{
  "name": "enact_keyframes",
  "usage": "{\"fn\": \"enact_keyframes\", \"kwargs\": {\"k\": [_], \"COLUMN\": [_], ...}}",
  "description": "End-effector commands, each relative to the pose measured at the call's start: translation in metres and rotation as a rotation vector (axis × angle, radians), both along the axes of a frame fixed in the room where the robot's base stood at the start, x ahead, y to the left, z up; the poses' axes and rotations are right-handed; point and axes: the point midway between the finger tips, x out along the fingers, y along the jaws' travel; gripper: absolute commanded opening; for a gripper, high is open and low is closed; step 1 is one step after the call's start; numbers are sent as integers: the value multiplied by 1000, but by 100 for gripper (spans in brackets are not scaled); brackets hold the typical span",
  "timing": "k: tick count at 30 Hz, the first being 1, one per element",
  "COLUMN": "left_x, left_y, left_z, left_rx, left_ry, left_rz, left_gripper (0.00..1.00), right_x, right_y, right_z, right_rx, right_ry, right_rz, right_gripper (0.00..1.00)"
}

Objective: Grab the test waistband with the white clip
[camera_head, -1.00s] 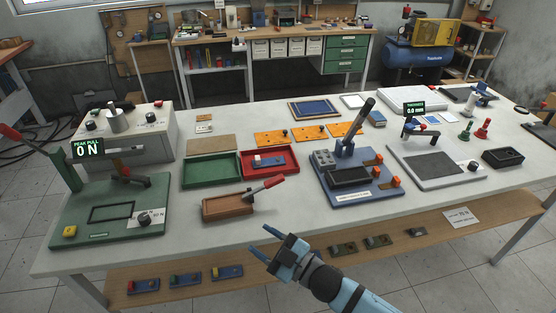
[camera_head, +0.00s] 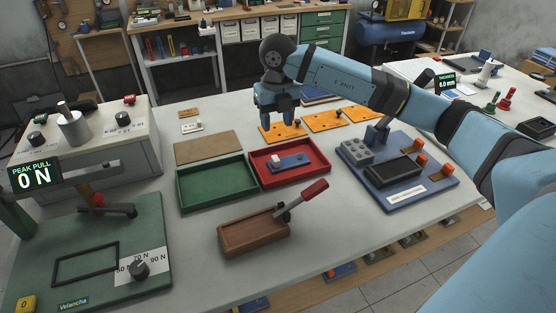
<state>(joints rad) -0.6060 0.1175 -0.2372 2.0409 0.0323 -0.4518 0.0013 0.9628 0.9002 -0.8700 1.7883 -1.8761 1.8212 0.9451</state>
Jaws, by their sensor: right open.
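A blue strip (camera_head: 290,161) with a small whitish block at its left end lies in the red tray (camera_head: 322,171); it looks like the test waistband with the white clip. My right gripper (camera_head: 278,123) points down with its two fingers apart and empty. In the picture it is just above and behind the red tray, over the left orange plate (camera_head: 296,131). It is apart from the blue strip. My left gripper is not in view.
A green tray (camera_head: 217,203) adjoins the red one on the left. A wooden block with a red-handled lever (camera_head: 254,233) stands in front. A blue fixture (camera_head: 430,188) is at right, and the green pull tester (camera_head: 150,215) at left.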

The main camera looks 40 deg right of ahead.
Motion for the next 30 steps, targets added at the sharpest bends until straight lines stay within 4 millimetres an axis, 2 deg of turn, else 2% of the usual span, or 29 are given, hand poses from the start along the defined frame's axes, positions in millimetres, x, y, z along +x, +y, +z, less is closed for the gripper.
{"fn": "enact_keyframes", "kwargs": {"k": [4, 12, 22, 30], "left_x": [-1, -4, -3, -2], "left_y": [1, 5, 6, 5], "left_z": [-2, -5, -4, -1], "left_rx": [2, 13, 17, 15], "left_ry": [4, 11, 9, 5], "left_rz": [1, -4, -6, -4], "left_gripper": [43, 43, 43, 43], "right_x": [0, 0, 0, 1], "right_y": [-6, -5, -4, -2], "right_z": [-16, -67, -91, -129], "right_rx": [-27, -21, -21, -20], "right_ry": [1, 1, 0, 1], "right_rz": [-15, -11, -11, -10], "right_gripper": [49, 49, 49, 49]}}
